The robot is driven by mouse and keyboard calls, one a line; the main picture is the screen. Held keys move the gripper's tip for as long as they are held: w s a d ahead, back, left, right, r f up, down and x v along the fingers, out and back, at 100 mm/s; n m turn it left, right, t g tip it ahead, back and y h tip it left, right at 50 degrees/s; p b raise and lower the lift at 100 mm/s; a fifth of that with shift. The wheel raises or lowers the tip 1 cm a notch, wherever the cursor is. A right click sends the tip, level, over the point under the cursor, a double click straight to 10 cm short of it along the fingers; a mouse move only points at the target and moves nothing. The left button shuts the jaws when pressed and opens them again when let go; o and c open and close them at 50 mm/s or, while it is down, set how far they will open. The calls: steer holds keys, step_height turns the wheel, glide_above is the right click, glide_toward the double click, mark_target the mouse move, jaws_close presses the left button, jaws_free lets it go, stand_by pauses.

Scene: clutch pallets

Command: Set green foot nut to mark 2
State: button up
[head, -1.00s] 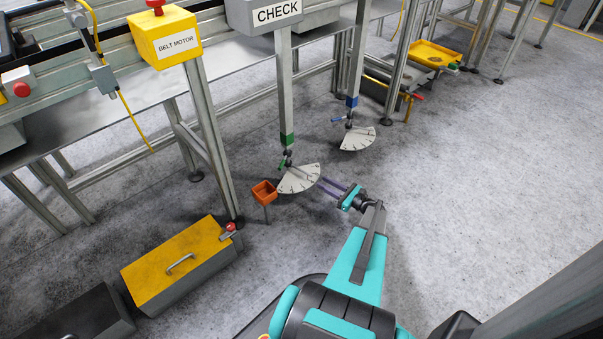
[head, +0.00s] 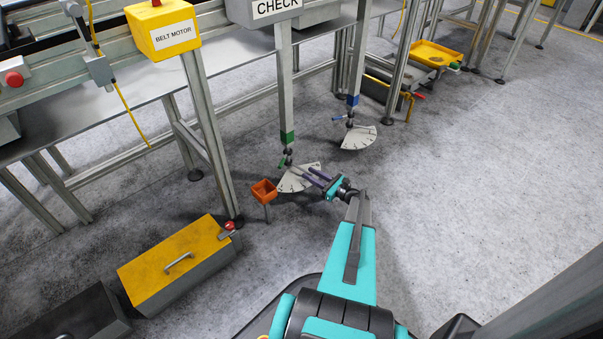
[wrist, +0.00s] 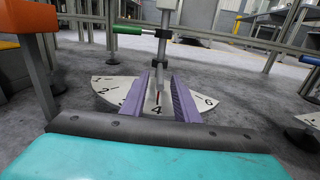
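The green foot nut is under the green-banded CHECK post; its green-gripped handle (head: 283,162) points to the left and also shows in the wrist view (wrist: 128,29). Below it lies a pale fan-shaped dial plate (head: 290,182) with numbered marks, also in the wrist view (wrist: 112,84). A thin red-tipped pointer (wrist: 158,97) stands near mark 4. My gripper (head: 310,176) is open and low over the dial's right side. In the wrist view its two purple fingers (wrist: 157,80) lie on either side of the pointer and partly hide the dial. I cannot tell whether they touch anything.
A yellow-lidded box (head: 178,262) is at lower left. The floor on the right is clear.

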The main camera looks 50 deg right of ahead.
mark_target(302, 170)
steer(key=shift+w+a+b, duration=0.15)
steer(key=shift+w+b, duration=0.25)
steer(key=shift+w, duration=0.95)
steer(key=shift+w+a+b, duration=0.15)
steer(key=shift+w+b, duration=0.2)
steer(key=shift+w, duration=1)
steer(key=shift+c, duration=0.3)
jaws_close()
steer(key=shift+a, duration=0.2)
steer(key=shift+s+d, duration=0.1)
steer(key=shift+d, duration=0.05)
